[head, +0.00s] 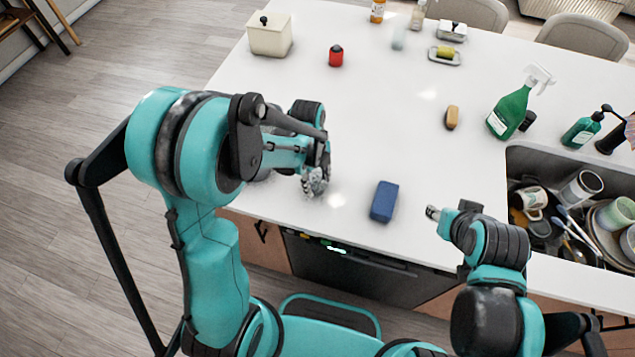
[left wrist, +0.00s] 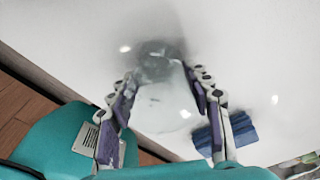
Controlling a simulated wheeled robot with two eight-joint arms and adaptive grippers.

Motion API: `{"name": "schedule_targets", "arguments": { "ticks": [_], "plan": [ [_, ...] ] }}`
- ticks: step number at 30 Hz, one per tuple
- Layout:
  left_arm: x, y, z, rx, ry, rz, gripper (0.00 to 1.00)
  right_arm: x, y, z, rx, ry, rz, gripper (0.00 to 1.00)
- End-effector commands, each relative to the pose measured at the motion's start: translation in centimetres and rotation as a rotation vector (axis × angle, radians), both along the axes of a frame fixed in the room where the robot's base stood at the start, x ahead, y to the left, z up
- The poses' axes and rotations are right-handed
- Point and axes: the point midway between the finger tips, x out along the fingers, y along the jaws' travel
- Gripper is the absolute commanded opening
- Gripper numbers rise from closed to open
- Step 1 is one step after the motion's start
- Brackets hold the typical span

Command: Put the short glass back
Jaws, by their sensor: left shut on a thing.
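The short glass (left wrist: 160,95) is clear and shows between the two fingers of my left gripper (left wrist: 165,112) in the left wrist view. In the head view the clear glass (head: 315,182) shows at the tip of my left gripper (head: 318,168), over the near left part of the white countertop. The gripper is shut on it. I cannot tell whether the glass touches the counter. My right gripper (head: 433,212) is over the counter's front edge, right of the blue sponge; its fingers are too small to read.
A blue sponge (head: 384,202) lies right of the glass. A tan brush or sponge (head: 452,117), a green spray bottle (head: 512,108) and a sink (head: 516,165) full of dishes are to the right. A red jar (head: 336,55) and cream canister (head: 270,34) stand behind. The counter's middle is clear.

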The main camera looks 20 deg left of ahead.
Motion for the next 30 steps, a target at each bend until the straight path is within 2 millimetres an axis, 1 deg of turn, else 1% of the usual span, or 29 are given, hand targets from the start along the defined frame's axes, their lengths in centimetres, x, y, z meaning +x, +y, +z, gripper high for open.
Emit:
{"name": "schedule_targets", "arguments": {
  "ticks": [7,11,12,13,14,22,25,28,30],
  "plan": [
    [0.0,0.0,-0.1,0.0,0.0,0.0,0.16,0.0,0.0,0.0,0.0,0.0,0.0,0.4],
    [0.0,0.0,-0.5,0.0,0.0,0.0,0.16,0.0,0.0,-0.5,0.0,0.0,0.0,0.4],
    [0.0,0.0,-0.4,0.0,0.0,0.0,0.6,0.0,0.0,-0.4,0.0,0.0,0.0,0.4],
    [0.0,0.0,-0.4,0.0,0.0,0.0,0.68,0.0,0.0,-0.3,0.0,0.0,0.0,0.4],
    [0.0,0.0,-0.4,0.0,0.0,0.0,0.7,0.0,0.0,-0.3,0.0,0.0,0.0,0.4],
    [0.0,0.0,-0.3,0.0,0.0,0.0,0.7,0.0,0.0,-0.3,0.0,0.0,0.0,0.4],
    [0.0,0.0,0.1,0.0,0.0,0.0,0.7,0.0,0.0,0.1,0.0,0.0,0.0,0.4],
    [0.0,0.1,1.3,0.0,0.0,0.0,0.7,0.0,0.0,0.5,0.0,0.0,0.0,0.4],
    [0.1,0.3,2.7,0.0,0.0,0.0,0.7,0.0,0.0,0.9,0.0,0.0,0.0,0.4]
  ]
}}
